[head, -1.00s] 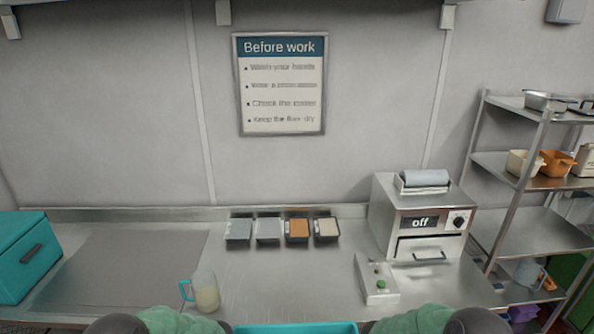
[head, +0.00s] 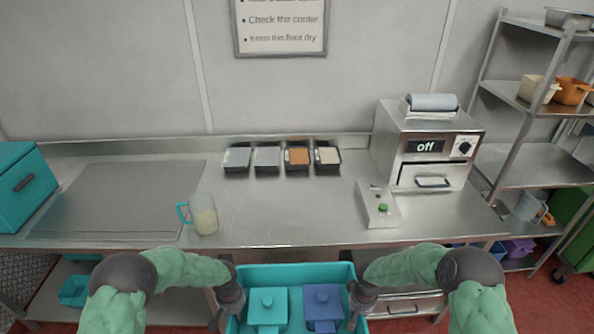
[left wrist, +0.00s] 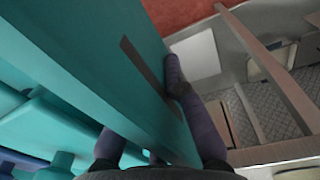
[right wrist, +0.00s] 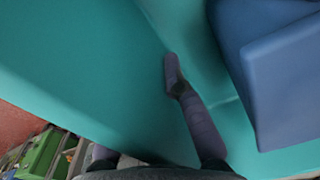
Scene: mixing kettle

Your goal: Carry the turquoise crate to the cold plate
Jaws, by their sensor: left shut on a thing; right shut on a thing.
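The turquoise crate (head: 291,271) is at the bottom of the head view, in front of the counter and partly cut off by the frame. It holds a turquoise lidded box (head: 267,306) and a blue lidded box (head: 322,304). My left gripper (head: 233,296) is shut on its left wall, which also fills much of the left wrist view (left wrist: 100,55). My right gripper (head: 359,298) is shut on its right wall, seen in the right wrist view (right wrist: 85,60). A flat grey plate (head: 125,192), seemingly the cold plate, lies bare on the counter's left part.
A measuring jug (head: 206,216) stands between the plate and the counter's middle. A turquoise box (head: 22,188) stands at the far left. Several small trays (head: 268,158), a green-button box (head: 378,206) and a machine reading "off" (head: 428,142) occupy the back and right. A shelf rack (head: 530,165) stands right.

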